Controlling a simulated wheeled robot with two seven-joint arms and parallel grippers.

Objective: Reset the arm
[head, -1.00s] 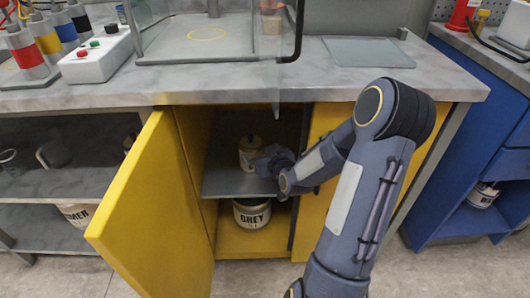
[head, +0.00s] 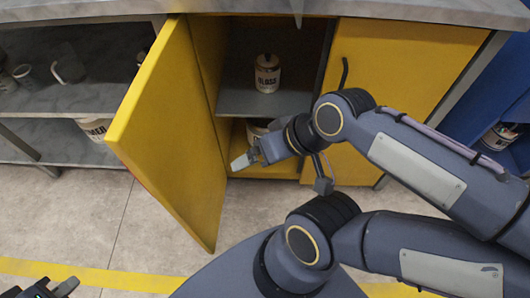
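My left gripper (head: 42,290) is at the bottom left corner, partly cut off, with its fingers apart and nothing seen between them. My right arm comes in from the right, folded. Its gripper (head: 246,160) is in front of the open yellow cupboard, low by the lower compartment. One pale finger shows, but its opening is not clear. A can labelled GLOSS (head: 267,73) stands upright on the cupboard's grey shelf (head: 235,101), apart from the gripper. Another can (head: 256,130) below the shelf is mostly hidden by my arm.
The yellow door (head: 172,130) stands open toward me, left of my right gripper. The right yellow door (head: 400,65) is closed. Grey shelves with jugs (head: 68,65) are at the left, a blue cabinet (head: 490,95) at the right. Floor is clear at left.

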